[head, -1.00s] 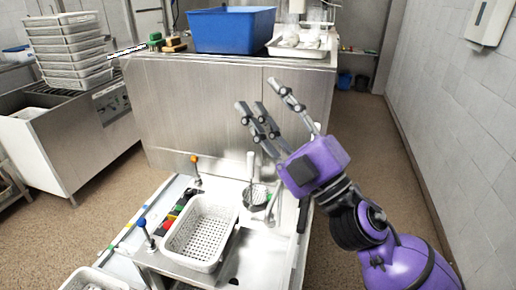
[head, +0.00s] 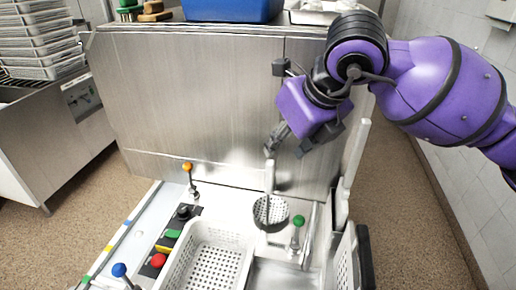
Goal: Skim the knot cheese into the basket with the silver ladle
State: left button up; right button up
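The silver ladle (head: 270,211) has a round perforated bowl at the back of the steel sink unit, and its pale handle (head: 270,177) stands up against the back panel. My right gripper (head: 286,148) reaches down from the upper right, above the ladle. Its fingers look spread, with the lowest tip close to the handle's top; I cannot tell whether they touch. The white perforated basket (head: 238,235) sits front left of the ladle and looks empty, its front cut off by the frame. I cannot make out any knot cheese. My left gripper is out of view.
Levers with orange (head: 187,167), blue (head: 119,269) and green (head: 298,221) knobs stand around the basket. The tall steel panel (head: 200,100) rises behind. A blue tub (head: 232,9) sits on top. Stacked white baskets (head: 38,45) stand at far left.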

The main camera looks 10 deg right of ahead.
aim_at(270, 174)
jog(key=f+b, duration=0.1)
jog(key=f, duration=0.2)
jog(key=w+f+b, duration=0.1)
jog(key=f+b, duration=0.1)
jog(key=f, duration=0.2)
jog(key=shift+w+a, duration=0.2)
jog(key=b+x, duration=0.3)
jog(key=x, duration=0.2)
jog(key=shift+w+a+f, duration=0.15)
jog(key=shift+w+f, duration=0.1)
jog(key=shift+f, duration=0.15)
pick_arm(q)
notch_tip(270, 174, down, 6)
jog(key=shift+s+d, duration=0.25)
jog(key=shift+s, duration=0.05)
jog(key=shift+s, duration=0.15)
pick_arm(e)
jog(key=shift+c, duration=0.5)
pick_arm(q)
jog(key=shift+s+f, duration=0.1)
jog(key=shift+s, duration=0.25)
pick_arm(e)
grip_shut()
